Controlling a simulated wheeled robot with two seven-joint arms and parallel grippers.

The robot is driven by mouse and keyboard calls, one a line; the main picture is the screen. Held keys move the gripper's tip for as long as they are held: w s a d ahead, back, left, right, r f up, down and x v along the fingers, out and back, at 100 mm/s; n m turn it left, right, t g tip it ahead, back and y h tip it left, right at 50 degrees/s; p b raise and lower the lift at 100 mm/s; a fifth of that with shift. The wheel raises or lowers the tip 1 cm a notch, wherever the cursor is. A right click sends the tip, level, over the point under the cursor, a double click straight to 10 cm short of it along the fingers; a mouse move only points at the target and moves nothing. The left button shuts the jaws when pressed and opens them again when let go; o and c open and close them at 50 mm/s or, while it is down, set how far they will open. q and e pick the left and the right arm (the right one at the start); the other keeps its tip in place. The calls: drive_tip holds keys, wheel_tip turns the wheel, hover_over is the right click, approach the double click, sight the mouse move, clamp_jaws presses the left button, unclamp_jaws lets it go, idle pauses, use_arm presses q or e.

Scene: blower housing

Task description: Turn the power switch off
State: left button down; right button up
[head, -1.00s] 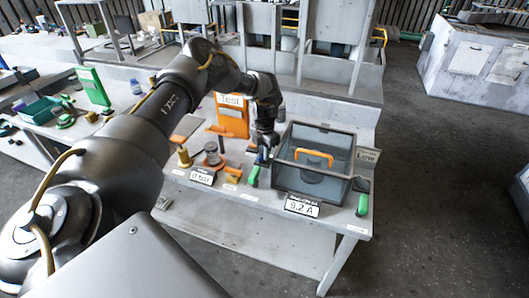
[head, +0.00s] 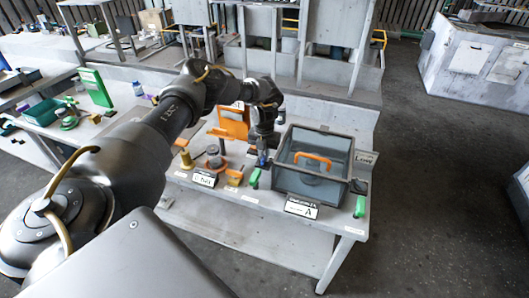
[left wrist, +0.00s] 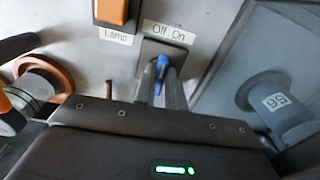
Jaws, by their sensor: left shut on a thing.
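The power switch is a small blue lever (left wrist: 161,72) on a dark plate under a label reading "Off On" (left wrist: 165,31). In the left wrist view my left gripper (left wrist: 161,88) has its two fingers closed around the lever, one on each side. The lever stands roughly below the middle of the label; I cannot tell which side it is set to. In the head view my left gripper (head: 262,150) points down at the bench beside the clear box, and the lever is mostly hidden by it. My right gripper is not in view.
A clear-walled box (head: 311,188) with an orange handle (head: 313,158) stands close right of the gripper. An orange lamp button (left wrist: 112,11) is near the switch.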

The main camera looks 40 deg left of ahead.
use_arm(q)
drive_tip(key=n+p, duration=0.1)
drive_tip(key=n, duration=0.4)
drive_tip(key=shift+a, duration=0.15)
drive_tip(key=shift+r+n, duration=0.1)
drive_tip(key=shift+n, duration=0.2)
idle(0.3)
drive_tip(key=c, duration=1.5)
unclamp_jaws()
drive_tip(key=shift+o, duration=0.2)
wheel_tip(320, 180, up, 11)
drive_tip(key=b, duration=0.1)
drive_tip(key=shift+f, duration=0.2)
